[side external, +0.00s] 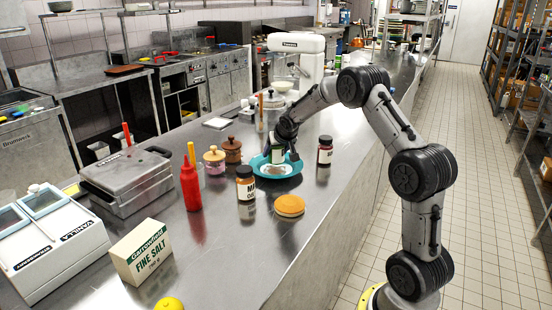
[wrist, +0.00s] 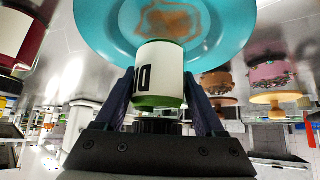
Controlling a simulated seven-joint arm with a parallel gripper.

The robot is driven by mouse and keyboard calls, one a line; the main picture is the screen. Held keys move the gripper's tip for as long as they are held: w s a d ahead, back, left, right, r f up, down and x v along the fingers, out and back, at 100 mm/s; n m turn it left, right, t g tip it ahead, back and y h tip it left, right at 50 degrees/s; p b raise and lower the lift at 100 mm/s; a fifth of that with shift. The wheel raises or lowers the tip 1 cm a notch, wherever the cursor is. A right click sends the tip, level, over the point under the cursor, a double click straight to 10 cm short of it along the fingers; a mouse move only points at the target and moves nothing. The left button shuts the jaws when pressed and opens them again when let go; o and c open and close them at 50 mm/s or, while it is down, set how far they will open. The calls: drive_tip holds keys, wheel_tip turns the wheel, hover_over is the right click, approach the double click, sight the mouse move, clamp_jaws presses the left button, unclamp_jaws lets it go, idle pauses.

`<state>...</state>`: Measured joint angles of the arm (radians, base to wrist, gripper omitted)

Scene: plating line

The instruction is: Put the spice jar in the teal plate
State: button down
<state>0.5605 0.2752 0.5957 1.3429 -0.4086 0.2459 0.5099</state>
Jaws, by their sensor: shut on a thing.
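The teal plate (side external: 259,173) lies on the steel counter and has a brownish patch at its middle in the wrist view (wrist: 101,40). The spice jar (side external: 278,156), with a white label and a green end, is between the fingers of my gripper (side external: 285,153), over the plate. In the wrist view the jar (wrist: 160,62) sits between both fingers of my gripper (wrist: 159,85), with its green end toward the palm. My gripper is shut on it. I cannot tell whether the jar's far end touches the plate.

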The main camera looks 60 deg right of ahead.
drive_tip(key=shift+f, duration=1.15)
drive_tip(key=shift+f, duration=0.15)
unclamp_jaws()
